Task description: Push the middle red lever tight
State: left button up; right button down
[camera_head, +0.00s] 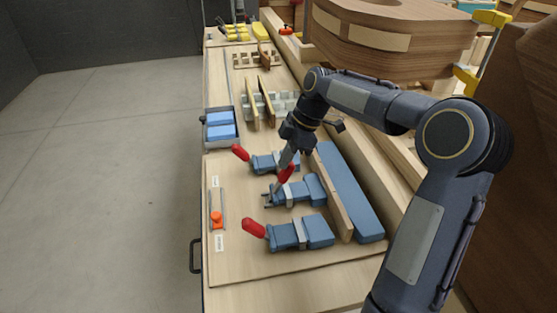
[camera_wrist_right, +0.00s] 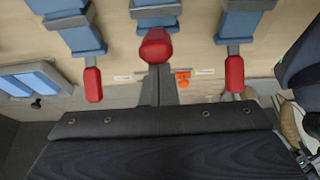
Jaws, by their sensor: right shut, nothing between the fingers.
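Three blue toggle clamps with red levers stand in a row on the wooden board. The middle red lever (camera_head: 286,174) is tilted up towards the right, over the middle clamp (camera_head: 291,193). The far red lever (camera_head: 240,152) and near red lever (camera_head: 254,228) point out to the left. My right gripper (camera_head: 287,158) is shut and empty, pointing down close by the middle lever. In the right wrist view the middle lever (camera_wrist_right: 155,47) shows right at the tips of the shut fingers (camera_wrist_right: 158,75); I cannot tell if they touch. My left gripper is not in view.
A wooden strip (camera_head: 334,193) and a long blue block (camera_head: 347,190) lie right of the clamps. A slider with an orange knob (camera_head: 216,218) sits at the left edge. A tray of blue blocks (camera_head: 220,127) and slotted racks lie farther back.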

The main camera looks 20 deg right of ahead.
jog(key=shift+s+d+f+b, duration=0.15)
jog(key=shift+d+f, duration=0.05)
jog(key=shift+d, duration=0.35)
jog(key=shift+s+d+f+b, duration=0.1)
jog(key=shift+d+f+b, duration=0.1)
jog(key=shift+d, duration=0.35)
jog(key=v, duration=0.7)
jog(key=shift+r+b, duration=0.3)
jog(key=shift+r, duration=0.05)
jog(key=shift+d+f, duration=0.1)
